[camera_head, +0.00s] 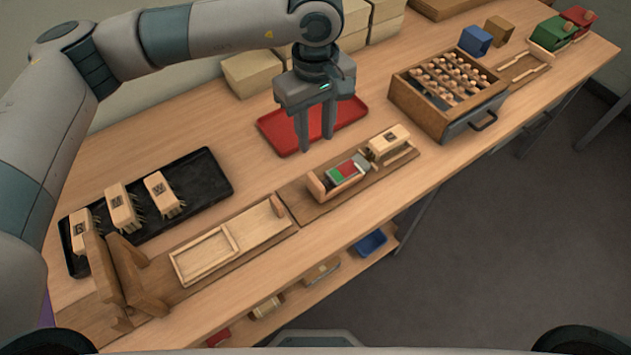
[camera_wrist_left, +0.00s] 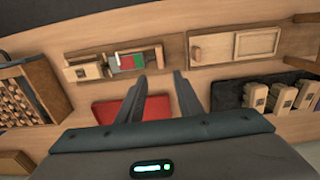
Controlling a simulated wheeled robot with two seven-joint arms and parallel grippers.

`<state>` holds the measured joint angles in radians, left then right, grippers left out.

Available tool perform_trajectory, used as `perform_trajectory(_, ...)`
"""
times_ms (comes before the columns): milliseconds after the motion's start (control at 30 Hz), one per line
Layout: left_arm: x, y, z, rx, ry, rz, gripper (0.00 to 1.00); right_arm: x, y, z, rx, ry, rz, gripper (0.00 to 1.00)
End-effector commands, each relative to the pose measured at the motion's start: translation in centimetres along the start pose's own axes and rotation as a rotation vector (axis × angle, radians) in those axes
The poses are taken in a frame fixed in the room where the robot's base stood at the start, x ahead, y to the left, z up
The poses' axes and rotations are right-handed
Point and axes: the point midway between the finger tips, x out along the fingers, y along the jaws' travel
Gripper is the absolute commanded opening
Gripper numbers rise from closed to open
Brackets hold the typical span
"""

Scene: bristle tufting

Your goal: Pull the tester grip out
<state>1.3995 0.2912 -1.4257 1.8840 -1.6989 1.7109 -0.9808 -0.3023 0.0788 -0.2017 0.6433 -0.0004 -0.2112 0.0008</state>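The tester (camera_head: 340,178) is a small wooden fixture on a wooden base board, with a green and red panel and a grey part on it. A pale wooden block (camera_head: 389,140) with a dark mark sits at its right end; I cannot tell which part is the tester grip. In the left wrist view the tester panel (camera_wrist_left: 130,62) is just beyond my fingers, with the pale block (camera_wrist_left: 86,72) to its left. My left gripper (camera_head: 317,143) points down, open and empty, behind the tester and in front of the red tray (camera_head: 275,131). My right gripper is not in view.
A black tray (camera_head: 205,178) with three bristled blocks lies at left, near an upright wooden stand (camera_head: 137,280). An empty wooden frame (camera_head: 205,256) lies left of the tester. A drawer box of handles (camera_head: 415,105) stands right. Boxes line the back.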

Motion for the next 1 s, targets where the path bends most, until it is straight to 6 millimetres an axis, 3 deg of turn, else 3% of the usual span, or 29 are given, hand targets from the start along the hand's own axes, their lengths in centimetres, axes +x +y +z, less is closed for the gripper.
perform_trajectory(267,0.5,0.0,0.0,0.000,-0.001,-0.001,0.33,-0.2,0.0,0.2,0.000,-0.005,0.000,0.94)
perform_trajectory(467,2.2,-0.1,0.0,-0.001,-0.002,-0.003,0.33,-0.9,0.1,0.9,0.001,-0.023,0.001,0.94)
perform_trajectory(1000,11.5,-0.1,0.1,-0.002,-0.002,-0.004,0.33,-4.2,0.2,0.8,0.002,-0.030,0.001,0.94)
